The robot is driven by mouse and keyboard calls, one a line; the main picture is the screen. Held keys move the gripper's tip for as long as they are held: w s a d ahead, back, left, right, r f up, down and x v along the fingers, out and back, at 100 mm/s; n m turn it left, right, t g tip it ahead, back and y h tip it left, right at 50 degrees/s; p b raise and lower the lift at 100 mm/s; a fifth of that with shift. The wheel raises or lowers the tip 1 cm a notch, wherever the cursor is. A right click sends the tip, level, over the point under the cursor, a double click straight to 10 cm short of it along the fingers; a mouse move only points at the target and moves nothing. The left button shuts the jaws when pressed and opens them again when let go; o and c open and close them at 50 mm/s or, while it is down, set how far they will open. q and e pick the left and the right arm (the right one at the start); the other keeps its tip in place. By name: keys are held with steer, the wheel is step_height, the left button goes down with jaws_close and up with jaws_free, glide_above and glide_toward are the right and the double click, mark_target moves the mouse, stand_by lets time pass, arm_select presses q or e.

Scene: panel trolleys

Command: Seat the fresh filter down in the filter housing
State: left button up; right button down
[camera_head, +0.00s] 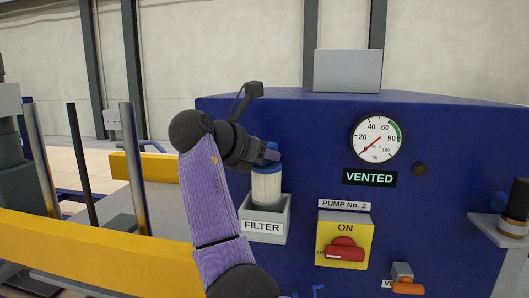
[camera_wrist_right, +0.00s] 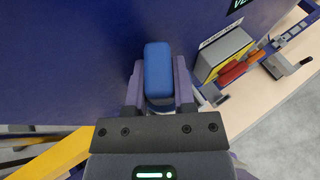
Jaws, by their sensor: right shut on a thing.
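The fresh filter (camera_head: 267,187) is a white upright cylinder with a blue cap and a blue handle block on top. The filter housing (camera_head: 263,226) is a grey open-topped box labelled FILTER on the blue panel. The filter's lower end is hidden behind the housing's front wall; I cannot tell how deep it sits. My right gripper (camera_head: 271,154) is shut on the filter's blue handle. In the right wrist view the blue handle (camera_wrist_right: 158,70) lies between the two fingers of my right gripper (camera_wrist_right: 159,92). My left gripper is not in view.
Right of the housing are a yellow switch plate with a red handle (camera_head: 344,250) and an orange-handled valve (camera_head: 405,284). A shelf (camera_head: 492,228) at far right bears a dark-topped, tan cylinder (camera_head: 515,212). The gauge (camera_head: 377,138) sits above a VENTED sign. A yellow rail (camera_head: 95,240) runs at left.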

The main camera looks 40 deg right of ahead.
mark_target(256, 183)
steer(key=shift+f+b, duration=0.75)
steer(key=shift+f, duration=0.95)
steer(key=shift+r, duration=0.1)
steer(key=shift+p, duration=0.45)
steer(key=shift+f+b, duration=0.4)
steer(key=shift+f, duration=1.15)
steer(key=shift+c, duration=1.8)
jaws_free()
steer(key=shift+a, duration=0.1)
